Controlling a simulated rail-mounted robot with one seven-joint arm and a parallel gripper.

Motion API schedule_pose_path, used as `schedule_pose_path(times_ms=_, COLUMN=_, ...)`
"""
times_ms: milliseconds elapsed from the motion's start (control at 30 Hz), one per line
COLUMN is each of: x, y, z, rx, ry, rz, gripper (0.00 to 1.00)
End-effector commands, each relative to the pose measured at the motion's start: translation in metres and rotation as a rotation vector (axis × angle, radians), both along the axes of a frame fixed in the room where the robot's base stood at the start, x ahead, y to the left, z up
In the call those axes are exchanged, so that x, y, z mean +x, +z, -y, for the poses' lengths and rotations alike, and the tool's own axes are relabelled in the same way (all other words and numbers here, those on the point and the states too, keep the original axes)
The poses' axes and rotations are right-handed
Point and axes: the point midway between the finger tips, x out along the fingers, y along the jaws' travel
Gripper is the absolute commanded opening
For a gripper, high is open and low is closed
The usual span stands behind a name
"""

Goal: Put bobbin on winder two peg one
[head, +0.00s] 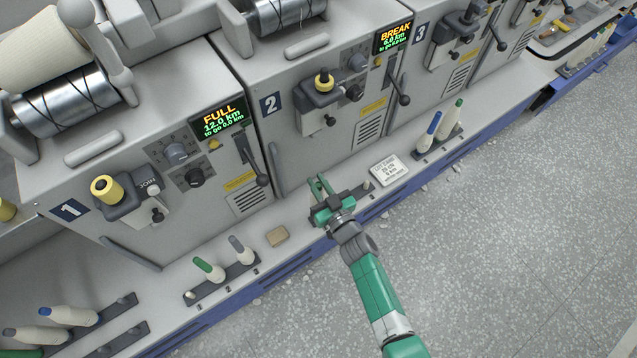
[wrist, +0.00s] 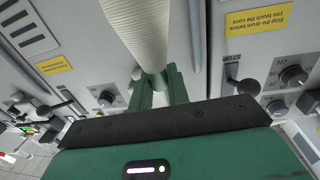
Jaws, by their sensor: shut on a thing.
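My gripper (head: 319,185) is low in front of winder two (head: 290,125), over the ledge at its foot. In the wrist view my gripper (wrist: 158,80) has its green fingers shut on a pale ribbed bobbin (wrist: 140,30), which extends away toward the top edge. I cannot make out this bobbin in the head view. Winder two's dark peg strip (head: 356,194) runs beside my gripper, with a bare peg (head: 367,184) at its right part. My gripper and wrist hide the strip's left part, so I cannot see peg one.
Left on the ledge are a tan block (head: 277,236) and winder one's strip with a green-tipped bobbin (head: 208,268) and a grey-tipped bobbin (head: 241,250). Right are a lot card (head: 389,171) and two more bobbins, blue-tipped (head: 429,132) and green-tipped (head: 451,120). Winder levers project above.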

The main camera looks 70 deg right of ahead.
Motion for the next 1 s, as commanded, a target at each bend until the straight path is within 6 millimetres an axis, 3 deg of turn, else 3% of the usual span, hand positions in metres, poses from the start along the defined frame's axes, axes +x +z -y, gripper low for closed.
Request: schedule_pose_path(times_ms=1000, x=0.000, y=-0.011, z=0.000, rx=-0.001, ry=0.000, rz=-0.001, gripper=0.00)
